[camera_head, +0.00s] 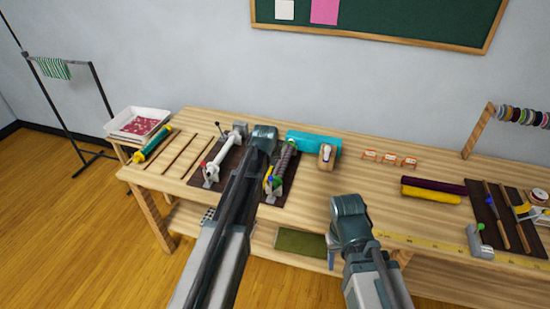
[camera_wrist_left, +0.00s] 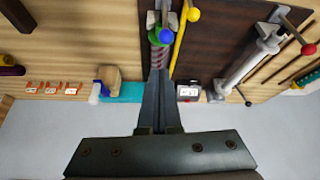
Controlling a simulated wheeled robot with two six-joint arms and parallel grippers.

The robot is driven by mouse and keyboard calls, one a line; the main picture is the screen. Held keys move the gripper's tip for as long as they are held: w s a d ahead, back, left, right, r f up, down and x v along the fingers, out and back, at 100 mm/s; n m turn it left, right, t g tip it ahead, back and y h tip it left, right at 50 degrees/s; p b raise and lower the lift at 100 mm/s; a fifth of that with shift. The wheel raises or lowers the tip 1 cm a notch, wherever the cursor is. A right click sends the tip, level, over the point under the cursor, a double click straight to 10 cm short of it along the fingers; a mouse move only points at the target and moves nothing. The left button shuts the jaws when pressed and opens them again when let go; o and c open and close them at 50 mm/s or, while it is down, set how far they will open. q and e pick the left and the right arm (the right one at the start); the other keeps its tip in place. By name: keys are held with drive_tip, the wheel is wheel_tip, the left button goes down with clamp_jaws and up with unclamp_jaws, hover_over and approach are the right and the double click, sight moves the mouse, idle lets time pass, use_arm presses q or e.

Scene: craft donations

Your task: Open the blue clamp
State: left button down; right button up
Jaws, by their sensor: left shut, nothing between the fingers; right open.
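A pale clamp (camera_head: 225,150) with a red-tipped handle stands left of the blue-knobbed one. A teal roll (camera_head: 312,142) and a wooden block (camera_head: 327,155) lie behind. Yellow and purple rolls (camera_head: 430,194) lie right. The table middle is clear.

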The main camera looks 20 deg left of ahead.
use_arm(q)
drive_tip(key=shift+w+a+r, duration=0.35)
drive_tip(key=shift+w+a, duration=0.1)
drive_tip(key=shift+w, duration=0.15)
drive_tip(key=shift+w+a+r, duration=0.3)
drive_tip(key=shift+w+a, duration=0.15)
drive_tip(key=shift+w, duration=0.1)
drive_tip(key=shift+f, duration=0.1)
drive_tip(key=shift+w+f+b, duration=0.35)
drive_tip(key=shift+f+b, duration=0.3)
drive_tip(key=b+x, duration=0.8)
drive_tip(key=x, duration=0.1)
drive_tip(key=s, duration=0.4)
drive_tip(key=shift+d, duration=0.3)
drive_tip(key=shift+w, duration=0.1)
drive_tip(key=shift+t, duration=0.3)
